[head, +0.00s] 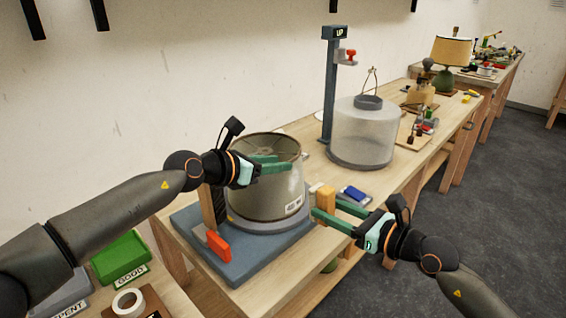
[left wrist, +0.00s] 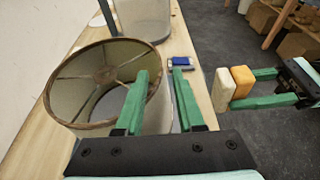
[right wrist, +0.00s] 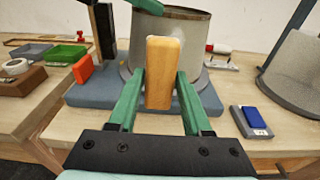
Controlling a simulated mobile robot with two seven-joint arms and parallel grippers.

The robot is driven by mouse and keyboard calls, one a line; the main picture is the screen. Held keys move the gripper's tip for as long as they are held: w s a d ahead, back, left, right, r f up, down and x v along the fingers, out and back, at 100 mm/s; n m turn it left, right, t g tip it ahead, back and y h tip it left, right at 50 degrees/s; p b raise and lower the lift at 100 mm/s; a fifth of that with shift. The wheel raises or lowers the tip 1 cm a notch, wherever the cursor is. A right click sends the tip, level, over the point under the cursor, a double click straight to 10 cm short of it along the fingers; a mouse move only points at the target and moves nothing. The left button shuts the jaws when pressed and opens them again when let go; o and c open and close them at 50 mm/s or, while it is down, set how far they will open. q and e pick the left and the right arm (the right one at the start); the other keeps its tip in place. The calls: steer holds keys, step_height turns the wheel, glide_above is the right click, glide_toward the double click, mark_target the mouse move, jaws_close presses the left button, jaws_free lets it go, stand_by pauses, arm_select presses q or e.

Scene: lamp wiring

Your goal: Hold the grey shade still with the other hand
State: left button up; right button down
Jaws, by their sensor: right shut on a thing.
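The grey shade (head: 265,198), an open drum with wire spokes, stands upright on a round base on a blue-grey board. My left gripper (head: 277,164) is open at its top rim. In the left wrist view one finger lies over the shade's opening and the other is outside its near wall, with a gap between them; contact cannot be told. Whether the block touches the shade is not clear. The shade also shows in the left wrist view (left wrist: 75,75).
A blue-grey post (head: 331,90) and a frosted shade (head: 362,135) stand behind. A blue card-like item (head: 355,192) lies right of the shade. A red lever (head: 218,246) is on the board (head: 245,262). A green tray (head: 121,256) and tape roll (head: 128,303) are at lower left.

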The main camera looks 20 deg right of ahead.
arm_select(q)
steer(key=shift+x, duration=1.4)
steer(key=shift+c, duration=0.4)
jaws_close()
steer(key=shift+f, duration=0.15)
stand_by(0.5)
steer(key=shift+c, duration=2.1)
jaws_free()
jaws_close()
steer(key=shift+f, duration=0.1)
